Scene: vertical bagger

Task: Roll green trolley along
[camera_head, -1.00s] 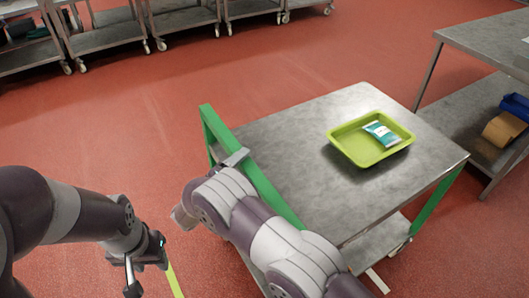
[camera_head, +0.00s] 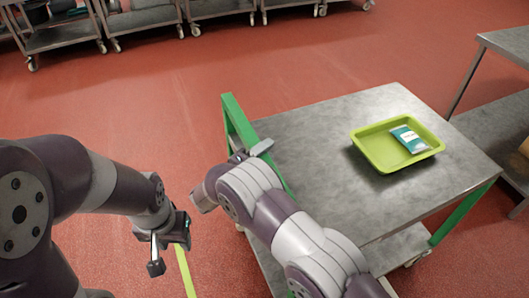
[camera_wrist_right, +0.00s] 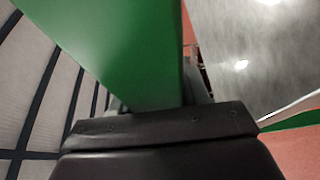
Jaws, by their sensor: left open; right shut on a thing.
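The green trolley has a grey metal top (camera_head: 315,150) and a green frame with a push handle (camera_head: 236,125) on its left side. My right gripper (camera_head: 262,148) is shut on the green handle; in the right wrist view the green bar (camera_wrist_right: 120,45) runs between its fingers. A lime green tray (camera_head: 375,160) with a teal and white packet (camera_head: 409,139) in it rests on the trolley top. My left gripper (camera_head: 160,254) is open and empty over the floor, left of the trolley and apart from it.
Steel tables on wheels (camera_head: 150,17) line the back. Another steel table (camera_head: 505,42) with a lower shelf stands close at the right. Red floor (camera_head: 150,100) is clear between the trolley and the back tables. A yellow floor line (camera_head: 186,272) runs near my left gripper.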

